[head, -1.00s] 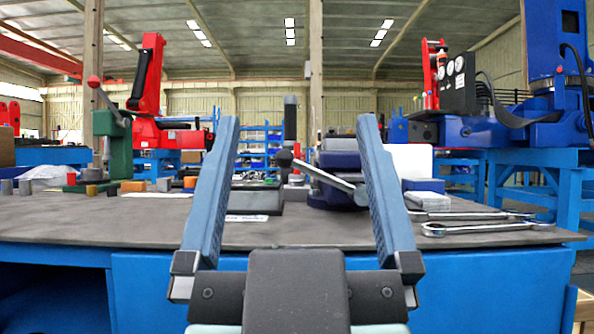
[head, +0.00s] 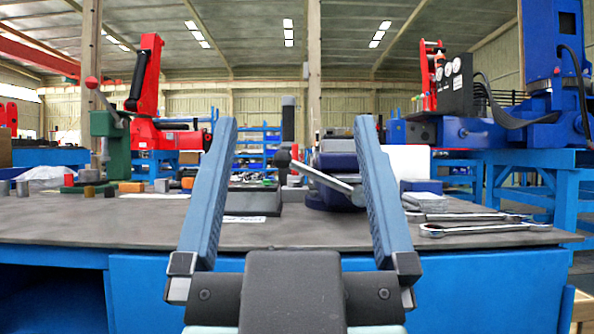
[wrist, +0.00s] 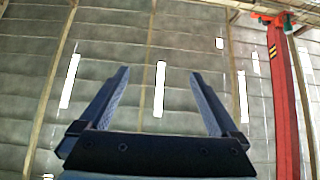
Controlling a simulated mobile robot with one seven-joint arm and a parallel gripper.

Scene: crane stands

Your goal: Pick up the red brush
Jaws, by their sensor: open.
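My gripper (head: 295,135) is open and empty, its two blue-grey fingers pointing up in front of the workbench (head: 140,222) in the head view. In the wrist view my gripper (wrist: 160,80) is also open, with only ceiling behind it. I cannot make out a red brush in either view. A small red piece (head: 69,180) stands among small blocks at the left of the bench, too small to identify as a brush.
A vise (head: 335,180) stands mid-bench, partly behind the right finger. Wrenches (head: 480,229) lie at the right. A green press (head: 108,140) and small blocks (head: 131,187) are at the left. The bench's front middle is fairly clear. In the wrist view, a red beam (wrist: 284,95) runs along the right.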

